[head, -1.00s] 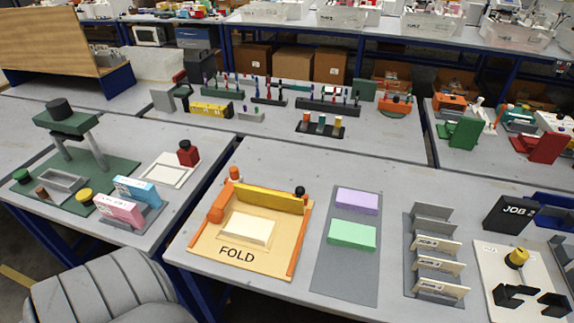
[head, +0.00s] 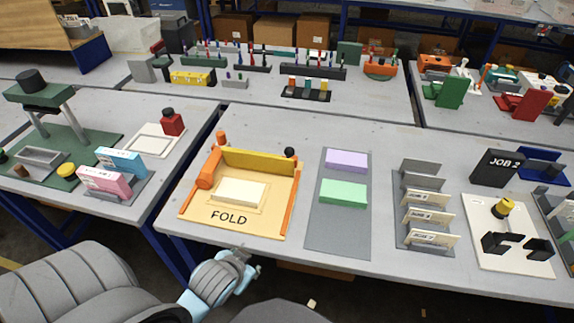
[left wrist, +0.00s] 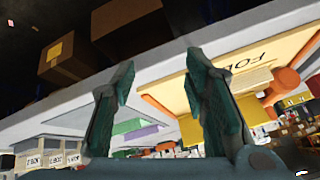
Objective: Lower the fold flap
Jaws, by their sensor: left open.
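The fold station is a tan board (head: 258,222) marked FOLD, with orange rails along its sides. Its yellow fold flap (head: 260,163) stands raised along the back edge, with a black knob (head: 291,152) at its right end. A cream block (head: 238,192) lies on the board in front of the flap. My left gripper (head: 246,262) is open and empty, in front of the table's near edge, apart from the board. In the left wrist view, which is upside down, the open fingers (left wrist: 163,90) show with the board (left wrist: 168,92) beyond them. My right gripper is not in view.
A grey mat (head: 336,235) with purple and green blocks lies right of the board. An orange post (head: 221,139) stands at the board's back left. The table's front strip is clear.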

